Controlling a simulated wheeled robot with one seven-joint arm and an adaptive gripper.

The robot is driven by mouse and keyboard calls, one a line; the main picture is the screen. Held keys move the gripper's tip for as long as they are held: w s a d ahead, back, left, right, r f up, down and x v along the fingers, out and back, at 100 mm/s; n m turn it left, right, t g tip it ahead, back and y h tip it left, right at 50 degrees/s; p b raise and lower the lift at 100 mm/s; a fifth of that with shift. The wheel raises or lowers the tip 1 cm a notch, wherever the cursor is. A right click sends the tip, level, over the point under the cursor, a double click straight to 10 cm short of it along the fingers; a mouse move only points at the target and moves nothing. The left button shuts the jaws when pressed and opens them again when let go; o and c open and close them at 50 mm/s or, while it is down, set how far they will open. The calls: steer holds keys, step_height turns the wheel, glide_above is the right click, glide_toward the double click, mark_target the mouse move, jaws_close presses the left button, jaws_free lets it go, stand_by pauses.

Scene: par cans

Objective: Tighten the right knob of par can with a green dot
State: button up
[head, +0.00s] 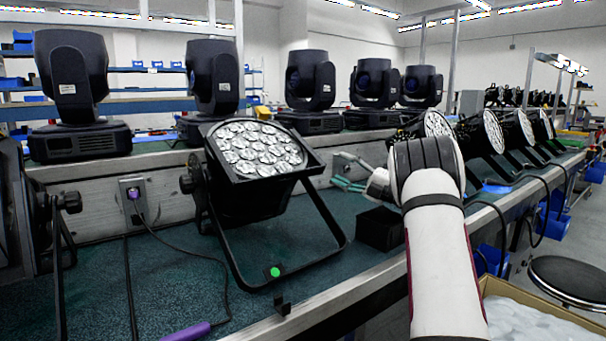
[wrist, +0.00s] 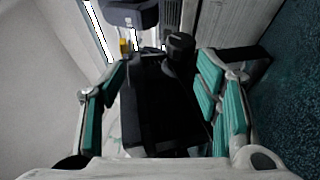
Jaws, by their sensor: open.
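The par can (head: 255,165) with many round lenses stands on the bench, tilted up in its black bracket. A green dot (head: 275,271) is on the bracket's front lower bar. A black knob (head: 187,184) shows on its left side; its right knob cannot be made out in the head view. My gripper (head: 343,174) is open with teal pads, to the right of the can and apart from its face. In the wrist view, my gripper (wrist: 165,85) has a dark body and a round black knob (wrist: 180,46) between and beyond its spread fingers.
A black box (head: 380,229) sits on the bench below my gripper. More par cans (head: 484,132) stand to the right. Several moving-head lights (head: 310,85) line the back ledge.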

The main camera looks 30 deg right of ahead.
steer(key=w+a+b, duration=0.1)
steer(key=w+a, duration=0.1)
steer(key=w, duration=0.1)
steer(key=w+a+b, duration=0.1)
steer(key=w+a, duration=0.1)
steer(key=w, duration=0.2)
steer(key=w+a+b, duration=0.1)
steer(key=w+a, duration=0.1)
steer(key=w, duration=0.1)
steer(key=shift+w+f, duration=0.1)
steer(key=shift+w, duration=0.15)
steer(key=shift+w+a+r, duration=0.15)
steer(key=shift+w+r, duration=0.1)
steer(key=shift+w, duration=0.15)
steer(key=c, duration=1.2)
